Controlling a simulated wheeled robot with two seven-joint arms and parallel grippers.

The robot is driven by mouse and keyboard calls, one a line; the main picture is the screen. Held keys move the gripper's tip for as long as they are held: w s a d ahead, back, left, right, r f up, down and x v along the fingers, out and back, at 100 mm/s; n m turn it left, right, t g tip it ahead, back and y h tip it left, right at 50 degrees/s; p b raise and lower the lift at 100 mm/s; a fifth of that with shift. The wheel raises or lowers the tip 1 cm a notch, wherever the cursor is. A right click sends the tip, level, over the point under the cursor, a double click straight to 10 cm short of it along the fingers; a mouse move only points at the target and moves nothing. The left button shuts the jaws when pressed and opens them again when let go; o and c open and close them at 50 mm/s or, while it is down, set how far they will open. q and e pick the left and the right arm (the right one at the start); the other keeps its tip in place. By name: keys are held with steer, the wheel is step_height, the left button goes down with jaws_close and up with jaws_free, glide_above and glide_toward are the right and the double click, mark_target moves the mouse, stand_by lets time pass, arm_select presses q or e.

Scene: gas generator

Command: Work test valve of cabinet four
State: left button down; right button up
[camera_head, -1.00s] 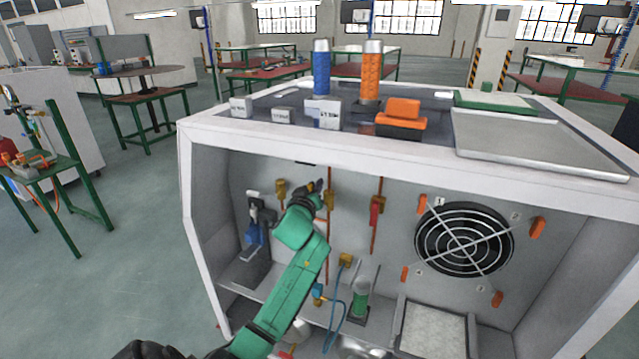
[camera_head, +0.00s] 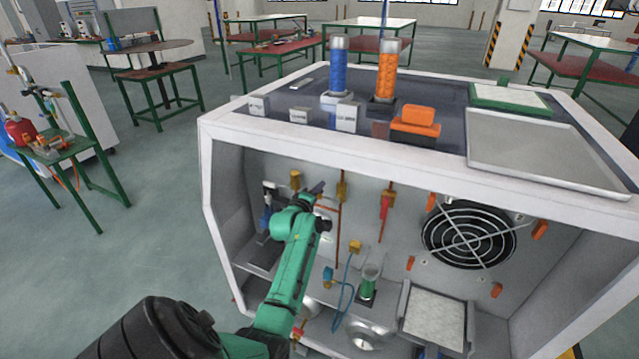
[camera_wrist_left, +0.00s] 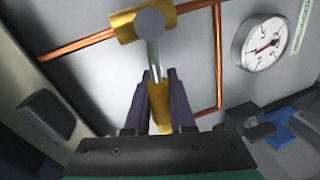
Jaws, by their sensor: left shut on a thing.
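The white cabinet (camera_head: 330,137) stands open in front of me. Copper pipes with brass valves run along its back wall. In the left wrist view a brass valve (camera_wrist_left: 122,27) sits on a copper pipe. A silver stem (camera_wrist_left: 154,55) comes from it and ends in a brass handle (camera_wrist_left: 158,100). My left gripper (camera_wrist_left: 158,112) is shut on this handle, one dark finger on each side. In the head view the left gripper (camera_head: 318,190) is inside the cabinet, near the upper left of its back wall. The arm partly hides the pipes. My right gripper is not visible.
A round gauge (camera_wrist_left: 264,42) is right of the valve. A red-handled valve (camera_head: 385,205), a fan (camera_head: 468,236) and a green container (camera_head: 368,285) are in the cabinet. A metal tray (camera_head: 545,150) and orange and blue cylinders (camera_head: 387,70) stand on top.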

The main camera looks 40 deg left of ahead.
arm_select(q)
steer(key=shift+f+n, duration=0.75)
steer(key=shift+n, duration=0.15)
steer(key=shift+h, duration=0.3)
steer(key=c, duration=0.8)
jaws_free()
steer(key=shift+o, duration=0.2)
steer(key=v, duration=1.4)
steer(key=shift+s+d, duration=0.15)
steer(key=shift+s, duration=0.1)
